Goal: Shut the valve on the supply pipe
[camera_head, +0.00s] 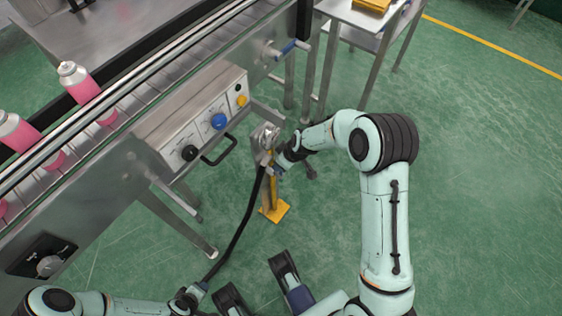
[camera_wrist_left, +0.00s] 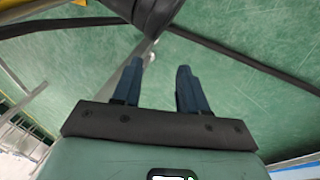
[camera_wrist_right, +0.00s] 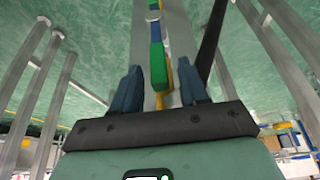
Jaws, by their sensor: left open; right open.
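A black hose (camera_head: 243,232) runs from the pipe down toward my left gripper. The conveyor (camera_head: 150,75) with pink bottles (camera_head: 78,80) and a control box (camera_head: 205,118) with knobs and a handle stands at left. Green floor is clear at right.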

